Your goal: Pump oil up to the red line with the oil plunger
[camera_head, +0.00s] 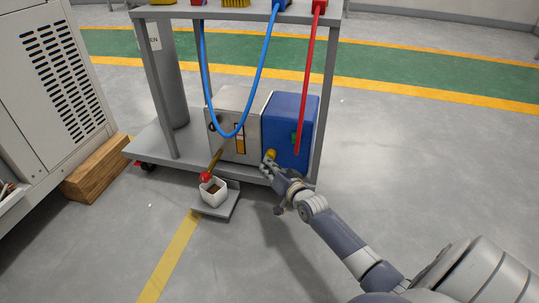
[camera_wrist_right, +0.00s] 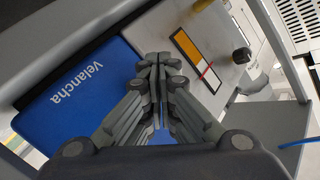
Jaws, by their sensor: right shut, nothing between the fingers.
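The silver-grey unit (camera_head: 226,108) on the cart's lower shelf has an upright gauge (camera_head: 240,143) with amber in its lower part. In the wrist view the gauge (camera_wrist_right: 196,57) shows amber, a pale part and a thin red line (camera_wrist_right: 205,72); the amber's edge lies close to that line. A rod with a red ball end (camera_head: 206,177), seemingly the oil plunger, slants from the unit's front. My right gripper (camera_head: 268,165) is before the units, right of the red ball and apart from it. Its fingers (camera_wrist_right: 158,62) are shut and empty. My left gripper is out of view.
A blue box (camera_head: 290,130) stands right of the unit. A small white container (camera_head: 214,194) sits on a grey plate (camera_head: 230,206) below the red ball. Blue (camera_head: 262,70) and red (camera_head: 307,75) hoses hang in front. Floor at right is clear.

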